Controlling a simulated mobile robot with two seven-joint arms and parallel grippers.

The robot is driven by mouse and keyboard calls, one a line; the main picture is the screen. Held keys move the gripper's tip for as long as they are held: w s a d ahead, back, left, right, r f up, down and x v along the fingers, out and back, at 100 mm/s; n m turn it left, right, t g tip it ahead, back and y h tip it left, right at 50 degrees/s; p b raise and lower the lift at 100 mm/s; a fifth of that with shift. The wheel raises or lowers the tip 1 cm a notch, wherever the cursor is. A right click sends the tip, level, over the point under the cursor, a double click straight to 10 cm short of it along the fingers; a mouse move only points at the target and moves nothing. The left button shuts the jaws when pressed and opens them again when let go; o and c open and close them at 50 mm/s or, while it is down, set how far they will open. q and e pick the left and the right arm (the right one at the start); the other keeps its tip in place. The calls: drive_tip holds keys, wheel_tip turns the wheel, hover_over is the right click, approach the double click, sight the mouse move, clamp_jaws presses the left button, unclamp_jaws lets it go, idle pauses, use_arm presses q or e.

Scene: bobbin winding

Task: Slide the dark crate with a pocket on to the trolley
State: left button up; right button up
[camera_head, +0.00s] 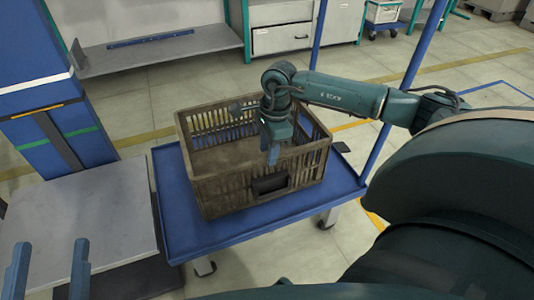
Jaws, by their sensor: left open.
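The dark brown slatted crate (222,184) rests upright on the blue trolley (236,232), and its front wall carries a black pocket (270,187). The crate looks empty, though my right arm covers part of its far side. My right gripper (269,150) points down over the crate's opening, near its right half; I cannot tell whether it touches the crate or how far its fingers are apart. My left gripper (51,244) is at the lower left, its two blue fingers wide apart and empty, over the grey table and away from the crate.
A grey table (110,208) adjoins the trolley's left side. A blue post (50,95) stands behind that table. The trolley's blue uprights (405,85) rise at the right and behind the crate. A grey bench (160,52) and drawer cabinet (282,38) stand farther back.

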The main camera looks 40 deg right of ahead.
use_arm(q)
drive_tip(key=p, duration=0.1)
drive_tip(key=f+y+p, duration=0.1)
drive_tip(key=shift+s+a+f+n+g+p, duration=0.1)
drive_tip(key=shift+s+a+n+g+p, duration=0.05)
drive_tip(key=shift+s+n+g+p, duration=0.2)
use_arm(e)
wheel_tip(320, 180, up, 10)
drive_tip(key=d, duration=0.1)
drive_tip(key=shift+s+f, duration=0.15)
drive_tip(key=shift+s+f, duration=0.1)
